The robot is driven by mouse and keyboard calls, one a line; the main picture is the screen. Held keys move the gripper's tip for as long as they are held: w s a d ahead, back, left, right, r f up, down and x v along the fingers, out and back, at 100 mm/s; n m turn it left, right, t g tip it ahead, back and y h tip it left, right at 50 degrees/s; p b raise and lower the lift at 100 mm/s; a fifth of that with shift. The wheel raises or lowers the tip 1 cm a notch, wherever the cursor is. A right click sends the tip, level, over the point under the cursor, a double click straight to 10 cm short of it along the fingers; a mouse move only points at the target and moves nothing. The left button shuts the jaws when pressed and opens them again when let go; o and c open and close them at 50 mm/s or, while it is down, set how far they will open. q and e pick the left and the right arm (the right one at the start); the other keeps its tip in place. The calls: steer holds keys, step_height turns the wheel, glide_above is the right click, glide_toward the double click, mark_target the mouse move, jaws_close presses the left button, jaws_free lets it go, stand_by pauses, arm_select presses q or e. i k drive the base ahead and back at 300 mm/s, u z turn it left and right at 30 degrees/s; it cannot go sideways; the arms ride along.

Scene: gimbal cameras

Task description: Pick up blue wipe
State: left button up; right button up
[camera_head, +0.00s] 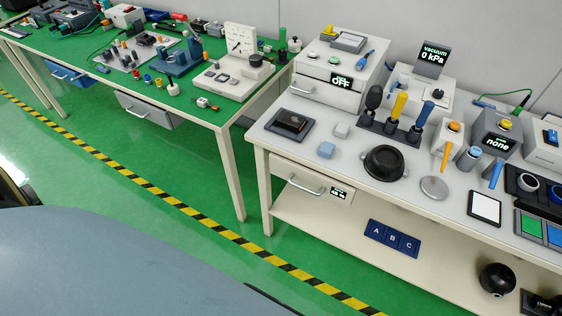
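A small light-blue block (326,150), which looks like the blue wipe, lies on the right workbench's top (360,176) near its front left. A similar white block (341,130) lies just behind it. Neither of my grippers shows in the head view, and nothing is seen touching the blue wipe. A large grey-blue surface fills the lower left of the picture, with the bench beyond it.
A dark square tray (289,124) lies left of the wipe and a round black dish (384,162) right of it. Tool handles (397,108) stand behind. A drawer (310,184) is below the bench edge. Green floor lies left of the bench.

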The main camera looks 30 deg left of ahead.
mark_target(327, 149)
steer(key=u, duration=0.3)
steer(key=k, duration=0.65)
steer(key=z, duration=0.45)
steer(key=i, duration=0.9)
steer(key=u, duration=0.5)
steer(key=i, duration=0.75)
steer(key=u, duration=0.7)
